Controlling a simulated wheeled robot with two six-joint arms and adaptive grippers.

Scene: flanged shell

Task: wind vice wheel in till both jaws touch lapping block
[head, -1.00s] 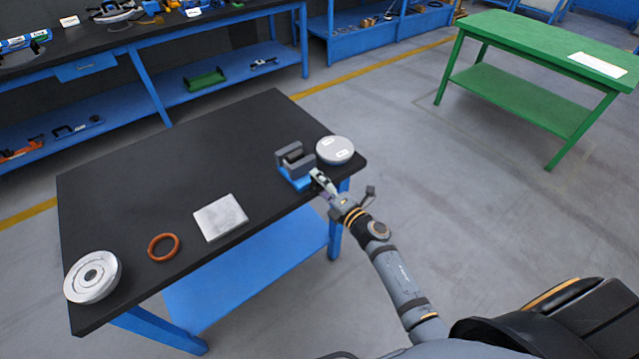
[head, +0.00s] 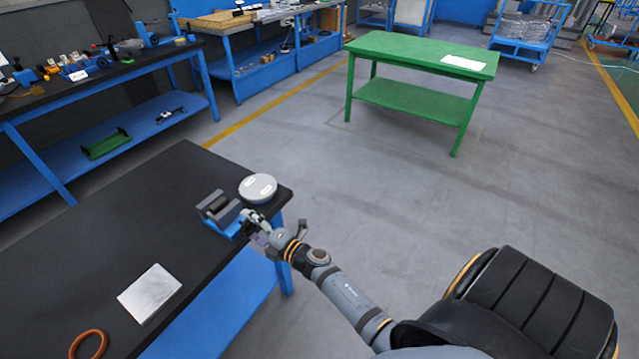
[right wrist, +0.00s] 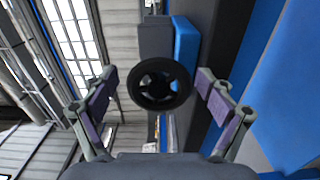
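The vice (head: 212,207), with grey jaws and a blue base, stands near the right end of the black table. Something dark lies between its jaws, perhaps the lapping block; I cannot tell whether both jaws touch it. In the right wrist view the black vice wheel (right wrist: 161,84) faces my camera. My right gripper (head: 250,220) is at the wheel side of the vice. In the right wrist view its fingers (right wrist: 157,88) are open, one on each side of the wheel, with gaps to the rim. My left gripper is out of view.
A round grey disc (head: 258,188) with white labels sits close behind the vice. A silver square plate (head: 150,293) and an orange ring (head: 88,345) lie nearer on the table (head: 100,250). A green table (head: 420,52) stands apart across clear floor.

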